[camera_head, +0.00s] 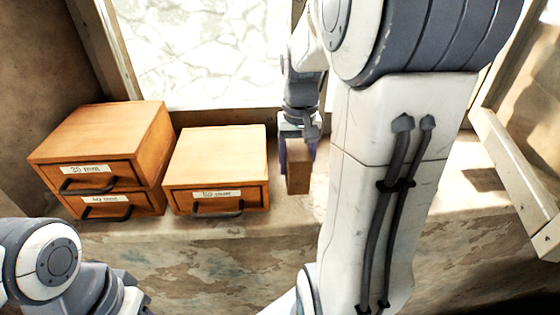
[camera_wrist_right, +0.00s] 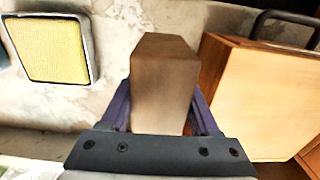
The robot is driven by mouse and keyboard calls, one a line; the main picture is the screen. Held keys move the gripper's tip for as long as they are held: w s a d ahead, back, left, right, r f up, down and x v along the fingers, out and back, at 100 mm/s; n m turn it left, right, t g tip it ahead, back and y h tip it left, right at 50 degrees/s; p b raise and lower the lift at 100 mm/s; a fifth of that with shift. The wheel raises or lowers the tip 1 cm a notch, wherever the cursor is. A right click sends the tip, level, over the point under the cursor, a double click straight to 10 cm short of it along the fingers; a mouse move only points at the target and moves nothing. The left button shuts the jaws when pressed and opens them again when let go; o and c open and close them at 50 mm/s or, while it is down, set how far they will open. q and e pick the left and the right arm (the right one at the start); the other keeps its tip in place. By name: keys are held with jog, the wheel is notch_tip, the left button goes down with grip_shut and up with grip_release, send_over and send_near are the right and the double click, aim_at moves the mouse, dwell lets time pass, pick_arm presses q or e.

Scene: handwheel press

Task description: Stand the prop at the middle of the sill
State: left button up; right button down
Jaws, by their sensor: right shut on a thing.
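The prop appears to be a brown, upright block (camera_head: 299,170) with bevelled upper edges, also seen in the right wrist view (camera_wrist_right: 163,85). My right gripper (camera_head: 297,158) is shut on it, with a purple finger on either side (camera_wrist_right: 163,112). The block is at the sill (camera_head: 250,228), just right of the single drawer box. I cannot tell whether its base touches the sill. My right arm covers the sill to the right of the block. My left arm shows at the lower left, but its gripper is not in view.
A single wooden drawer box (camera_head: 219,160) stands close left of the block, also seen in the right wrist view (camera_wrist_right: 262,95). A two-drawer box (camera_head: 105,140) stands further left. A yellow framed pad (camera_wrist_right: 52,50) shows in the wrist view. A slanted wooden beam (camera_head: 515,175) is at right.

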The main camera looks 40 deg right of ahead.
notch_tip(320, 180, down, 3)
jog(key=shift+f+p, duration=0.1)
jog(key=shift+p, duration=0.35)
jog(key=shift+f, duration=0.45)
jog(key=shift+f, duration=0.1)
jog(key=shift+c, duration=0.6)
grip_release()
